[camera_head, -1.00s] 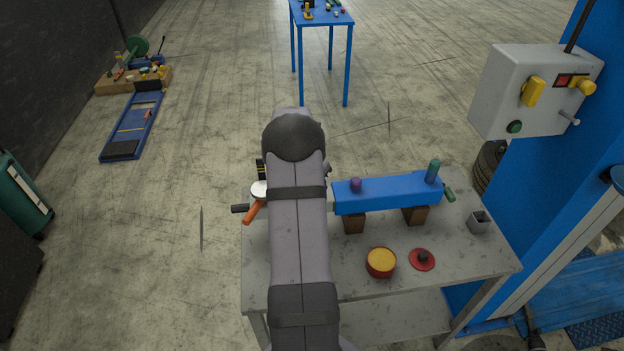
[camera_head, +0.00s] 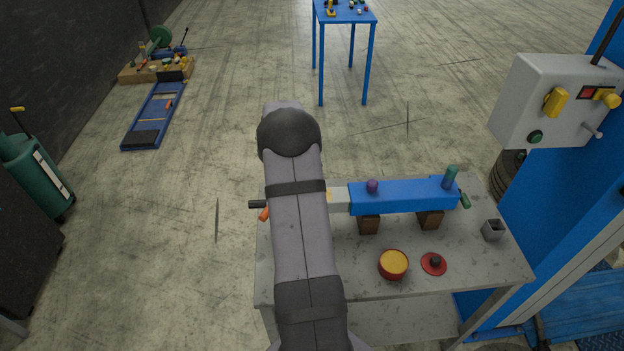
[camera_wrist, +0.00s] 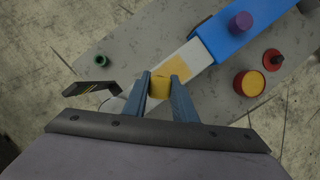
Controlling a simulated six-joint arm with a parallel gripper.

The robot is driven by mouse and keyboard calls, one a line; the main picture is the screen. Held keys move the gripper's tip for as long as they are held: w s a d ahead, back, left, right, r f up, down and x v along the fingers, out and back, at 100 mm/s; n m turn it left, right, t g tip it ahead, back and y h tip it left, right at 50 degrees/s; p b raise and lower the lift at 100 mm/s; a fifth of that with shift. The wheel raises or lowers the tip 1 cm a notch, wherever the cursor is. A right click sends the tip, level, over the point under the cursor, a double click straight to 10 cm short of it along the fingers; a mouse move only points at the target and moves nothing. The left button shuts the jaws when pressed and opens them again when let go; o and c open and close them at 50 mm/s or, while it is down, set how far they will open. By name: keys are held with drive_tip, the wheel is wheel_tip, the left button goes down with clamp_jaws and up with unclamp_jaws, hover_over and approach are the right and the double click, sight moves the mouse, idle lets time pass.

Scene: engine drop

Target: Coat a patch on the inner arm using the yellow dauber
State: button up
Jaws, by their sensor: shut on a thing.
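My gripper (camera_wrist: 160,89) is shut on the yellow dauber (camera_wrist: 159,87) in the wrist view; my arm hides both in the head view. The pale inner arm (camera_head: 340,201) sticks out from the left end of the blue beam (camera_head: 402,196). In the wrist view, the inner arm (camera_wrist: 195,56) runs from the blue beam (camera_wrist: 232,32) down to the gripper. A yellow-orange patch (camera_wrist: 178,71) lies on its top face, right by the fingers. The dauber is over or against the inner arm beside this patch; I cannot tell if it touches.
The grey bench carries a red pot with yellow contents (camera_head: 393,264), a red lid (camera_head: 434,263) and a small grey holder (camera_head: 493,230). Brown blocks (camera_head: 369,224) support the beam. A purple knob (camera_head: 372,186) and green post (camera_head: 451,176) stand up from it. A blue column rises at right.

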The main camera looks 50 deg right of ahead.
drive_tip(key=shift+r, duration=2.75)
drive_tip(key=shift+s+a+f, duration=0.1)
drive_tip(key=shift+a+f, duration=0.25)
drive_tip(key=shift+f, duration=0.05)
drive_tip(key=a+f+m+g+y+b, duration=0.1)
drive_tip(key=a+f+m+b, duration=0.25)
drive_tip(key=a, duration=0.25)
drive_tip(key=s+a+f+m+g+b, duration=0.1)
drive_tip(key=a+f+m+b, duration=0.25)
drive_tip(key=a, duration=0.25)
drive_tip(key=a+f+m+g+y+b, duration=0.1)
drive_tip(key=a+f+m+b, duration=0.25)
drive_tip(key=a, duration=0.35)
drive_tip(key=a+f+m+g+y+p, duration=0.1)
drive_tip(key=a+m, duration=0.6)
drive_tip(key=a, duration=1.4)
drive_tip(key=shift+a+f+g+y, duration=0.35)
drive_tip(key=shift+f+y, duration=0.15)
drive_tip(key=shift+y, duration=0.3)
drive_tip(key=shift+m, duration=0.25)
